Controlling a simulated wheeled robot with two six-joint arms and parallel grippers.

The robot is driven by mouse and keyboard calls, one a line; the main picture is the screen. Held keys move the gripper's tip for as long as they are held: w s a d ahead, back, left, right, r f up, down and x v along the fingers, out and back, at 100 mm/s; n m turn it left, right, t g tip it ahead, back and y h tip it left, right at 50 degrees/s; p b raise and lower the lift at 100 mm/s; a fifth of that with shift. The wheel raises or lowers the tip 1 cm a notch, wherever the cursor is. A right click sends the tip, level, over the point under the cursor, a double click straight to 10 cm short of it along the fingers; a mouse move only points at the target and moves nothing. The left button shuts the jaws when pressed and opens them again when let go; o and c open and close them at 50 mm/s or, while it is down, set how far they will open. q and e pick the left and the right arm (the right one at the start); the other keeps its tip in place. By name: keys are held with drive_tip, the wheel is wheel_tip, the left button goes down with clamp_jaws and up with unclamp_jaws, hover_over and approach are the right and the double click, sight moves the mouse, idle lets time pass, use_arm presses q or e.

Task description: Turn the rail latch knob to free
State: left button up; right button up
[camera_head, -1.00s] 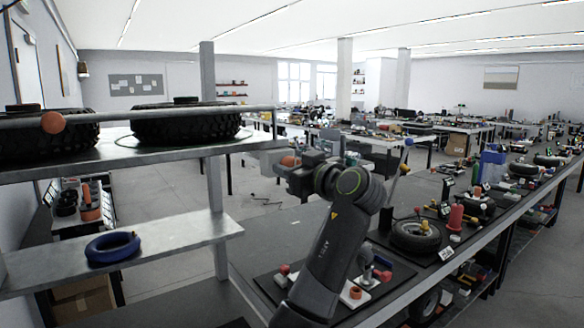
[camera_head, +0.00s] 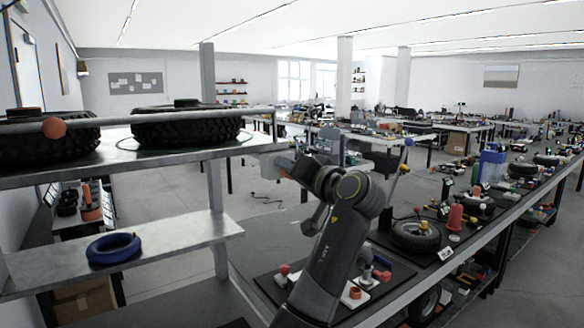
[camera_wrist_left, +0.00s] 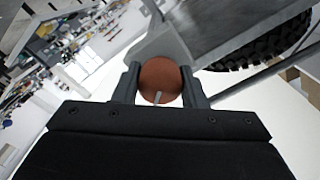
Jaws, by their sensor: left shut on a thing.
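A round orange-brown latch knob (camera_wrist_left: 160,80) with a pale line mark near its lower edge sits between the two dark fingers in the left wrist view. My left gripper (camera_wrist_left: 160,88) is shut on it, one finger on each side. My right gripper is not in view.
A blue ring (camera_head: 113,248) lies on the lower shelf (camera_head: 190,238). A workbench with a dark mat (camera_head: 265,285), small parts and a wheel (camera_head: 415,235) extends right of my arm.

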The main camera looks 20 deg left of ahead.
use_arm(q)
drive_tip(key=m+p, duration=0.2)
drive_tip(key=m, duration=0.3)
drive_tip(key=shift+r, duration=0.15)
drive_tip(key=shift+m+p, duration=0.55)
drive_tip(key=shift+m, duration=0.75)
drive_tip(key=o, duration=1)
